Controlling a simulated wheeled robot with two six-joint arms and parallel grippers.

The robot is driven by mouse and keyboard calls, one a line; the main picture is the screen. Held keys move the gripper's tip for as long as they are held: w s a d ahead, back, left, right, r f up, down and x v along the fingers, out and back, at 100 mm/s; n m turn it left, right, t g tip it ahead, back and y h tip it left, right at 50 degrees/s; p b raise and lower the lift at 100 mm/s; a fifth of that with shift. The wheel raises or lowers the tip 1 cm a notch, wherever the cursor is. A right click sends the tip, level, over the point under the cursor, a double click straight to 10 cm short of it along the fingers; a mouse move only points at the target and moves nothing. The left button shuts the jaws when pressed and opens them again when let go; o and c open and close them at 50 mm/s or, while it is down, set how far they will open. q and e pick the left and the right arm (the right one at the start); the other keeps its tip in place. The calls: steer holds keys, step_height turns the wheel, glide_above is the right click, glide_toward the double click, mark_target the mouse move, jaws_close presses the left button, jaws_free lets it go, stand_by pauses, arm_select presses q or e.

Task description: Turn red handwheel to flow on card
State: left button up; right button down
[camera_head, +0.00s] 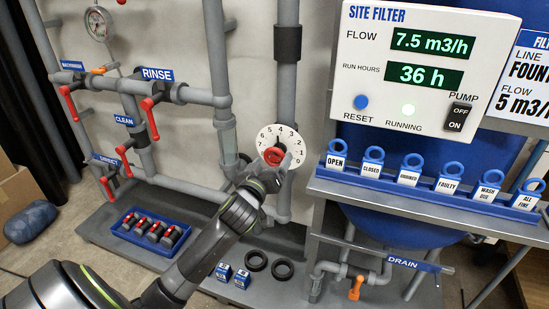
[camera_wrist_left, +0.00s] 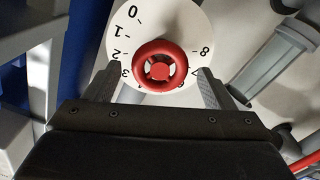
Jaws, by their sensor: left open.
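The red handwheel (camera_head: 274,156) sits in the middle of a white numbered dial on the pipe. In the left wrist view the red handwheel (camera_wrist_left: 160,66) is close ahead, with the dial (camera_wrist_left: 194,28) behind it. My left gripper (camera_head: 279,163) is at the wheel, its two fingers on either side of the rim. In the left wrist view the fingers of my left gripper (camera_wrist_left: 168,92) are apart; I cannot tell whether they touch the wheel. The card (camera_head: 530,70) at the right edge reads "FLOW 5 m3/h" and is partly cut off. The SITE FILTER panel (camera_head: 420,85) reads 7.5 m3/h. My right gripper is not visible.
A shelf (camera_head: 440,207) with several blue-topped tags stands right of the handwheel. Pipes with red lever valves (camera_head: 150,118) run on the left. A blue tray (camera_head: 130,238) of parts, black rings (camera_head: 256,261) and small blue boxes (camera_head: 242,279) lie on the low base.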

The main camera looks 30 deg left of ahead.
mark_target(273, 159)
arm_select(q)
steer(key=shift+x, duration=1.55)
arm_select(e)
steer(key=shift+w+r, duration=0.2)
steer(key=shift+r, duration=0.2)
arm_select(q)
steer(key=shift+c, duration=0.7)
steer(key=c, duration=0.8)
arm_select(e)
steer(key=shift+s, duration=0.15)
